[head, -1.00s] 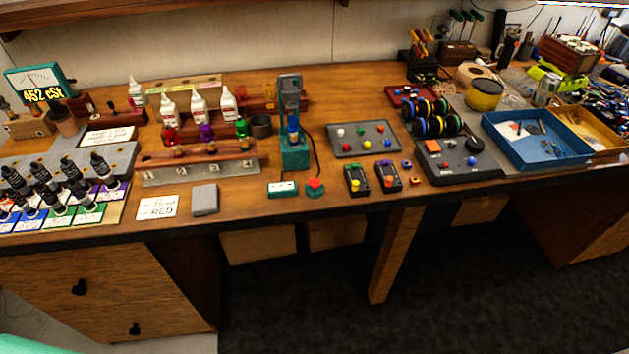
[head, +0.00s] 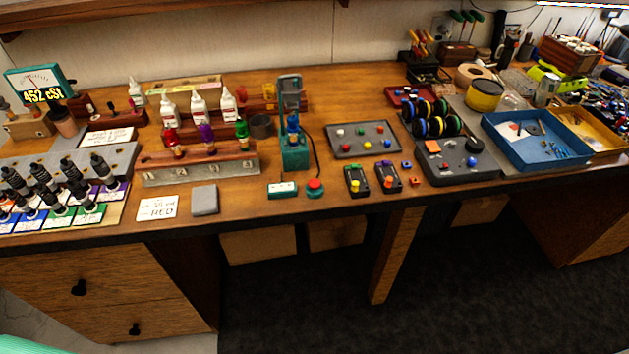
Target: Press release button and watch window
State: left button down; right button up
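A red round button (head: 315,185) on a small teal base stands near the front edge of the workbench. Left of it is a small teal box with a pale window (head: 282,188); its marking is too small to read. Behind them stands a teal test stand (head: 293,140) with a blue part in it and a dark cable running down its right side. At the far left a teal gauge (head: 40,82) shows a needle dial and the yellow reading "452 cSt". Neither of my grippers is in view.
A card reading "RED" (head: 158,208) and a grey pad (head: 205,200) lie left of the button. Two small dark boxes with coloured knobs (head: 357,181) stand to its right. A wooden rack (head: 190,158) holds coloured parts. The bench front edge before the button is clear.

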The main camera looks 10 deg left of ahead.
aim_at(313, 183)
jog(key=i+l+u, duration=0.25)
jog(key=l, duration=0.6)
jog(key=l+u, duration=0.2)
jog(key=l, duration=0.6)
jog(key=i+l+u, duration=0.1)
jog(key=l+u, duration=0.15)
jog(key=l, duration=0.65)
